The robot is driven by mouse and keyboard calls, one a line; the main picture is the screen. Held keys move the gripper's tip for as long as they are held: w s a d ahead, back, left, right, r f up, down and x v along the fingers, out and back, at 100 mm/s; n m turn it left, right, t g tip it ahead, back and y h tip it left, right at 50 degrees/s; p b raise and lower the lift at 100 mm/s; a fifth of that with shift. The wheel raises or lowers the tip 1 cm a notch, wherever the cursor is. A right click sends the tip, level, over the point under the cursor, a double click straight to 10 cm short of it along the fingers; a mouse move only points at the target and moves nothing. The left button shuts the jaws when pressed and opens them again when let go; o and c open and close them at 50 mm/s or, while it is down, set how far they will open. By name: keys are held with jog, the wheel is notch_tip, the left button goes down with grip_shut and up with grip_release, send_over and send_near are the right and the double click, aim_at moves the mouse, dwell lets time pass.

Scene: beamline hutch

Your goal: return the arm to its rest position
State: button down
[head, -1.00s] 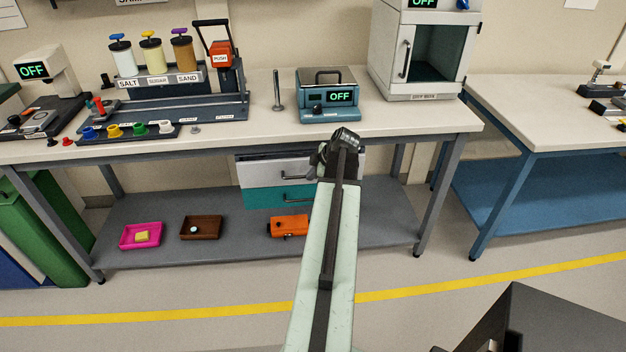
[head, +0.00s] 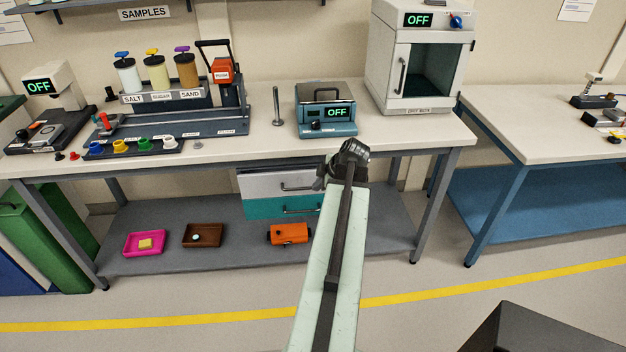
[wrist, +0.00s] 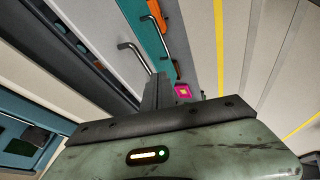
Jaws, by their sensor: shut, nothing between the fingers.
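My arm reaches out from the bottom of the head view toward the bench. My gripper (head: 345,160) is at its far end, in front of the bench's front edge and above the drawer unit. Its fingertips are hard to make out there. In the wrist view the fingers (wrist: 159,92) stand together past the dark bar of my wrist, shut with nothing between them.
White and teal drawers (head: 270,207) hang below. A pink tray (head: 130,250), brown tray (head: 203,243) and orange device (head: 288,234) sit on the lower shelf.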

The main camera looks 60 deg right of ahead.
jog(key=p+v, duration=0.1)
jog(key=v, duration=0.3)
